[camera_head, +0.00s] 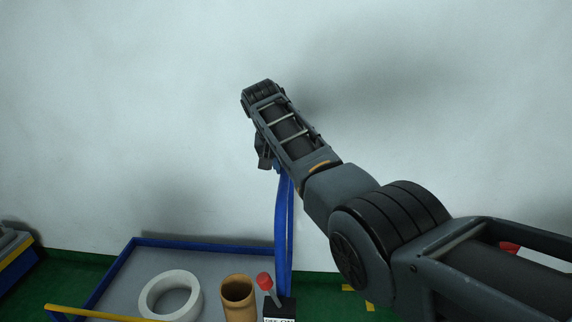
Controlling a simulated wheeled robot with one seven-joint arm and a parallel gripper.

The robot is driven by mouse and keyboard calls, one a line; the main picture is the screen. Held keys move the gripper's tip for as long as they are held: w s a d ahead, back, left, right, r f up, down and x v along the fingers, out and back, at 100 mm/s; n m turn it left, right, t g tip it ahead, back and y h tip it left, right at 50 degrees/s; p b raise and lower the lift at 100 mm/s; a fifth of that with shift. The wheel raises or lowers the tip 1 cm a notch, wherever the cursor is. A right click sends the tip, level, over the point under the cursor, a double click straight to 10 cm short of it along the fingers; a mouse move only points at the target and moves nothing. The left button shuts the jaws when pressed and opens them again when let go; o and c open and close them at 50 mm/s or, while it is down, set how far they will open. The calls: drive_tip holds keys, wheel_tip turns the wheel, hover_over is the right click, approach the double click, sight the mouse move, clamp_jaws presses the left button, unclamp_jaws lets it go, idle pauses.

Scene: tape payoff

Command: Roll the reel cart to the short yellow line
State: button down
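The reel cart (190,244) stands low in the picture, a grey deck with a blue rim. A white ring-shaped reel (148,300) and a brown hollow tube (238,298) are on or in front of its deck. Blue upright bars (284,235) rise at its right side. My arm reaches in from the lower right. My gripper (264,152) is by the top of the blue bars; whether it touches them is unclear, and its fingers are too small and dark to read. Short yellow marks (347,288) show on the green floor, right of the cart, partly hidden by my arm.
A red-knobbed lever (265,281) on a black-and-white labelled box stands right of the tube. A yellow bar (95,313) crosses the lower left. A blue and yellow structure (16,258) stands at the left edge. A pale wall (150,110) closes the back.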

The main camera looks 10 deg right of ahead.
drive_tip(key=c, duration=0.9)
unclamp_jaws()
drive_tip(key=shift+b+v, duration=0.3)
drive_tip(key=shift+v, duration=3.6)
